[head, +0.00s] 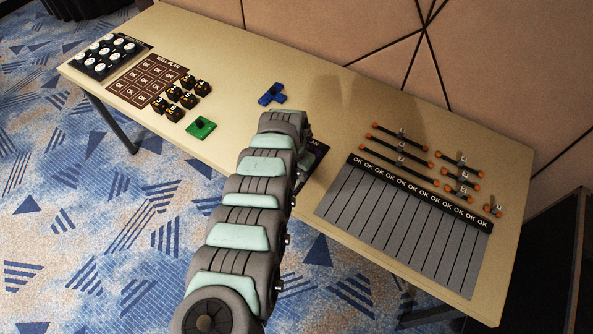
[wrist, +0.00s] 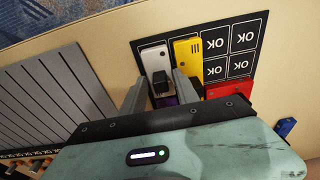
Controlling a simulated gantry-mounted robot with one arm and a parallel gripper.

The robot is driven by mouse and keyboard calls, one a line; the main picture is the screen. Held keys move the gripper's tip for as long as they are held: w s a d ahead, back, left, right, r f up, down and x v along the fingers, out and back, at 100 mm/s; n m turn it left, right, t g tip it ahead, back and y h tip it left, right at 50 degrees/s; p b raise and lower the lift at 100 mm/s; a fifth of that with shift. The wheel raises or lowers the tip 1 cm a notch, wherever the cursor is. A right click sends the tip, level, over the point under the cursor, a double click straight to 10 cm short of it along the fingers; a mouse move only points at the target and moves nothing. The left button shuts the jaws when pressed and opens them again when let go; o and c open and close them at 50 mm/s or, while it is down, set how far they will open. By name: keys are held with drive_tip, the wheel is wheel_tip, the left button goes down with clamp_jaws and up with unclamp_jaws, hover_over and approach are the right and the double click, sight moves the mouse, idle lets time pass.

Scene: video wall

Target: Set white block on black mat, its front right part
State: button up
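The black mat (wrist: 262,28) with a grid of "OK" cells shows in the wrist view, its lettering upside down. The white block (wrist: 153,57) lies at the mat's upper left there, beside the yellow block (wrist: 187,53). A dark knob stands at the white block's near end. My gripper (wrist: 160,78) is around this knob, its two fingers apart, with a gap visible on both sides. A purple block (wrist: 167,102) shows partly between the fingers. In the head view, my arm hides the white block and most of the mat (head: 312,143).
A red block (wrist: 229,90) lies right of my fingers in the wrist view. A grey striped panel (head: 400,228) with orange-ended bars beyond it lies right of my arm. Blue (head: 271,94) and green (head: 201,128) blocks lie left. Bare tabletop separates these.

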drive_tip(key=shift+o, duration=1.2)
drive_tip(key=shift+s+f, duration=0.1)
drive_tip(key=shift+f, duration=0.1)
